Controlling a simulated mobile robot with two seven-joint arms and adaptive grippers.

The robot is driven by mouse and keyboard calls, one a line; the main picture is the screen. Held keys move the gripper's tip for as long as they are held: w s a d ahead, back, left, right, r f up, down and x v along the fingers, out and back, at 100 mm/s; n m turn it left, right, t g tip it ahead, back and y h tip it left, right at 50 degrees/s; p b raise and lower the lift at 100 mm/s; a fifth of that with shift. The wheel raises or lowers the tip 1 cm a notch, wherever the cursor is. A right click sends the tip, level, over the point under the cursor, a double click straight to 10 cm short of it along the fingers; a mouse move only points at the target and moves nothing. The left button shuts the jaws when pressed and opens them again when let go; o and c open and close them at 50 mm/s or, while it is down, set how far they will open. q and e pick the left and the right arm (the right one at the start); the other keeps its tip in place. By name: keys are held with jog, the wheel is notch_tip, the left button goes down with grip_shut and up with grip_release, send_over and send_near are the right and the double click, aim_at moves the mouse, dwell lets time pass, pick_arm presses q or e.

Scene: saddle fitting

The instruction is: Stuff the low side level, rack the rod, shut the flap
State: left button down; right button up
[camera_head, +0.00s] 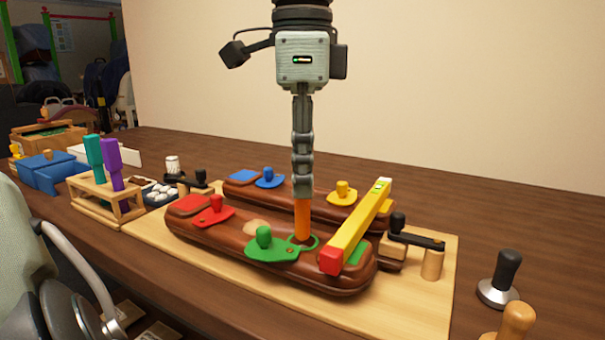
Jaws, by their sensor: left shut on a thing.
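My left gripper (302,190) points straight down, shut on an orange rod (302,218). The rod's lower end is at a dark opening by the green flap (270,250) on the near brown saddle panel (200,229); how deep it goes is hidden. The green flap lies beside the opening. The red flap (213,214) is on the near panel, the blue flap (267,179) and yellow flap (342,195) on the far panel. A yellow level (357,228) with a red end lies across both panels; its bubble is too small to read. My right gripper is not in view.
A wooden rack (103,200) at left holds a teal rod (94,158) and a purple rod (113,165). A black-handled tamper (502,280) stands at right.

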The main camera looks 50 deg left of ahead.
pick_arm(q)
jog(key=shift+r+p, duration=1.5)
jog(key=shift+r, duration=1.05)
